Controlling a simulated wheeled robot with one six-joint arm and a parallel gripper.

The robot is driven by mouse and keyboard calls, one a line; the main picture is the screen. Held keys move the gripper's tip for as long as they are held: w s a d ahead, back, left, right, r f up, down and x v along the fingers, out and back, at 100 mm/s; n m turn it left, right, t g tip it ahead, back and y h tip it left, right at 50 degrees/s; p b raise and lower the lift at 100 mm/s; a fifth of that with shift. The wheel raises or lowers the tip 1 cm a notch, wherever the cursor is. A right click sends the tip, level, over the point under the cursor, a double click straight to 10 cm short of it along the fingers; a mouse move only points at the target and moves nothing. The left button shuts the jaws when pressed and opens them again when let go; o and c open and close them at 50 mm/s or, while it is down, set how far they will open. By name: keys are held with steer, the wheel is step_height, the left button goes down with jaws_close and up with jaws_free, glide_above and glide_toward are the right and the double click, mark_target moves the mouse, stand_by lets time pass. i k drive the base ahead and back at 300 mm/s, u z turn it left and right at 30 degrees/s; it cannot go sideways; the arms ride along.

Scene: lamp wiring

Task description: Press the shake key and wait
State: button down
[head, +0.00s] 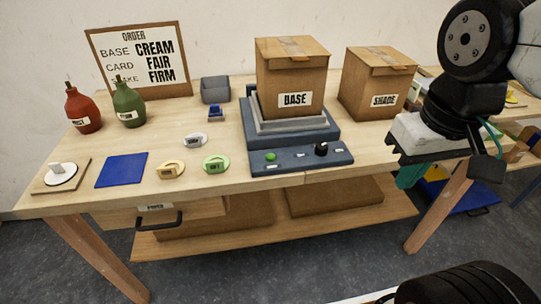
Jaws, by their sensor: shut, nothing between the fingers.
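A dark blue machine (330,133) stands on the table, with a grey platform on top. A cardboard box labelled BASE (291,75) sits upright on that platform. The machine's sloping front panel (297,161) carries a green button (270,156), a black knob (321,148) and small white labels too small to read. I cannot tell for certain which control is the shake key. An order sign (140,62) reads BASE CREAM, CARD FAIR, SHAKE FIRM. My gripper (445,158) is shut and empty, right of the machine and apart from its panel; its fingertips are partly hard to make out.
A box labelled SHADE (377,82) stands right of the machine. A drawer (160,212) sticks out below.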

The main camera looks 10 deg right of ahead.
mark_target(269, 157)
steer(key=z, duration=0.95)
steer(key=k, duration=0.9)
steer(key=u, duration=0.95)
steer(key=i, duration=0.55)
